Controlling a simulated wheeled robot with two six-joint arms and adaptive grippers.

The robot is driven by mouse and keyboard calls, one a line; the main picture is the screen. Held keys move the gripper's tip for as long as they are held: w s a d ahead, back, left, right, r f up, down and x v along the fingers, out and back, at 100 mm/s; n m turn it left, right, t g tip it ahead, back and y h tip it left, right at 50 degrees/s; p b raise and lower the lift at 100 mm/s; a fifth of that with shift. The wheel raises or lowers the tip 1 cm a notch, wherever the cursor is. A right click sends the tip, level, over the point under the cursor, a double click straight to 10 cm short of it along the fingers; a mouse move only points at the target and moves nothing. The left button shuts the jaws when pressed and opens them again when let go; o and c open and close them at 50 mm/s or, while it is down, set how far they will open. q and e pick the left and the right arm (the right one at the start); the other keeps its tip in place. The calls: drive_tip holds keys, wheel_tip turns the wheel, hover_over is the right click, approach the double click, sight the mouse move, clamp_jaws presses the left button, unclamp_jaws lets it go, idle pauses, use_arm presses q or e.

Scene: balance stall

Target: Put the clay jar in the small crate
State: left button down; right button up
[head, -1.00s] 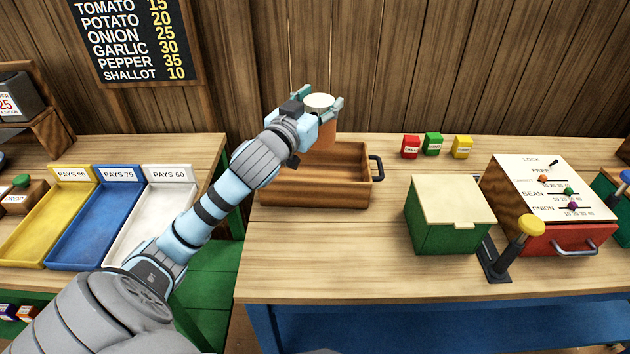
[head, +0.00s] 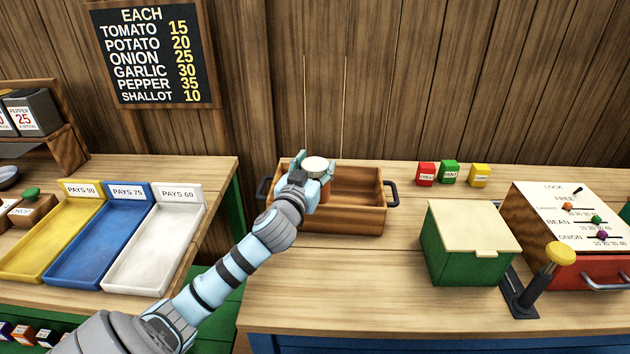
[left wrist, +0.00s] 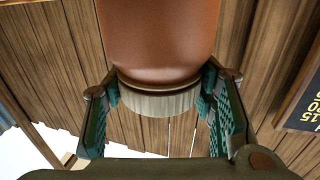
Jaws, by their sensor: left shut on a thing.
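The clay jar (left wrist: 160,45) is reddish brown with a pale lid. In the left wrist view my left gripper (left wrist: 160,105) has its green-padded fingers on both sides of the jar's lid end. In the head view my left gripper (head: 316,172) is shut on the jar, and mostly the pale lid (head: 315,163) shows. The small crate (head: 355,222) is an open wooden box with dark handles on the counter. The gripper and jar are over its left part. My gripper hides the jar's lower body, so I cannot tell whether it touches the crate floor.
A green box with a cream lid (head: 470,245) stands to the right of the crate, beside a yellow-knobbed lever (head: 560,254). Red, green and yellow packets (head: 449,172) stand at the back. Yellow, blue and white trays (head: 152,250) are on the left table.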

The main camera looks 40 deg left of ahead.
sight(325, 192)
use_arm(q)
wheel_tip(325, 192, down, 2)
drive_tip(key=shift+f, duration=0.2)
drive_tip(key=shift+f+b, duration=0.55)
drive_tip(key=shift+b, duration=0.05)
drive_tip(key=c, duration=0.7)
unclamp_jaws()
drive_tip(key=shift+r, duration=0.15)
